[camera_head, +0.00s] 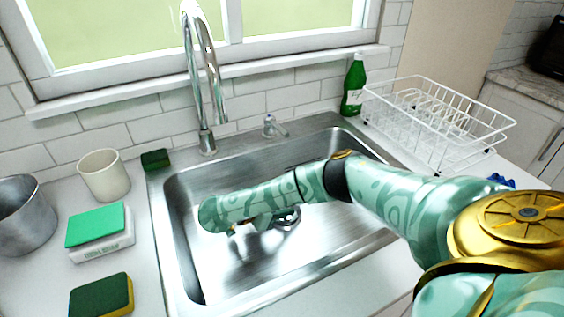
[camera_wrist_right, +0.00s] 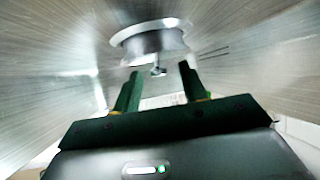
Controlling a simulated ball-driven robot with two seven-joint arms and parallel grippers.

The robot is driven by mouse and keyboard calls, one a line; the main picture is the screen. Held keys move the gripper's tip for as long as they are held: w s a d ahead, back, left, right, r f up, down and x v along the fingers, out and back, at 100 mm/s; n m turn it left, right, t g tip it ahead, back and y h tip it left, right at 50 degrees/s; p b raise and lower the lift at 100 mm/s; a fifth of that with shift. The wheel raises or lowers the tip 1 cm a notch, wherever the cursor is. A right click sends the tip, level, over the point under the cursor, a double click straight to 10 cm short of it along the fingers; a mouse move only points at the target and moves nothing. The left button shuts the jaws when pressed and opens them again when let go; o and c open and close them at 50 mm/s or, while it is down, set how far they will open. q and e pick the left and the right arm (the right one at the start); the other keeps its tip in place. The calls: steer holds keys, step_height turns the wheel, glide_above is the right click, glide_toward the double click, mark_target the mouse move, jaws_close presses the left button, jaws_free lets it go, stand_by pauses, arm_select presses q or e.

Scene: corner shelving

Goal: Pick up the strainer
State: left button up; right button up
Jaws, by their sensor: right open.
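The strainer (camera_head: 287,217) sits at the drain in the floor of the steel sink (camera_head: 320,238), partly hidden by my right arm. In the right wrist view the strainer (camera_wrist_right: 150,42) is a round metal piece with a small knob (camera_wrist_right: 158,71) at its middle. My right gripper (camera_wrist_right: 160,74) has its two dark green fingers apart, with the knob appearing between and just beyond their tips. Nothing is held. In the head view my right gripper is down inside the sink, mostly hidden by the arm. My left gripper is not in view.
The faucet (camera_head: 203,90) rises behind the sink. A green bottle (camera_head: 354,86) and a white dish rack (camera_head: 437,120) stand at the back right. A cup (camera_head: 104,176), metal pot (camera_head: 22,216), scale (camera_head: 103,246) and sponge (camera_head: 102,297) are left. The sink's walls surround my right gripper.

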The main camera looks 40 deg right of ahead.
steer(key=shift+d+f, duration=0.25)
steer(key=shift+d, duration=0.05)
steer(key=shift+s+r, duration=0.1)
steer(key=shift+r, duration=0.1)
jaws_close()
